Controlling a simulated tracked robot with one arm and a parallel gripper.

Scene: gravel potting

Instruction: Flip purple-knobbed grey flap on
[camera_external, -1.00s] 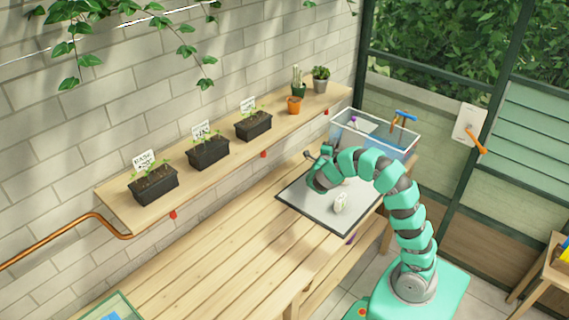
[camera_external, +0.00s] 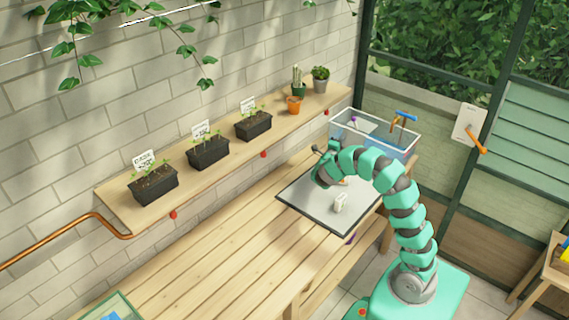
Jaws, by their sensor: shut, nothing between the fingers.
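A purple knob (camera_external: 354,120) shows on a pale grey flap (camera_external: 362,127) at the left part of a clear-walled box at the back right of the bench. My gripper (camera_external: 318,150) is shut and empty, at the end of my curled arm above the far left part of the dark-edged tray. It is to the left of the clear box and apart from the flap. My arm partly hides its fingers and the tray's middle.
The clear box (camera_external: 345,136) also has blue-topped and orange handles (camera_external: 404,116). A small white object (camera_external: 341,202) stands on the tray (camera_external: 315,212). Potted seedlings (camera_external: 208,152) and cacti (camera_external: 298,85) line the wall shelf. The bench's left half (camera_external: 215,260) is largely clear.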

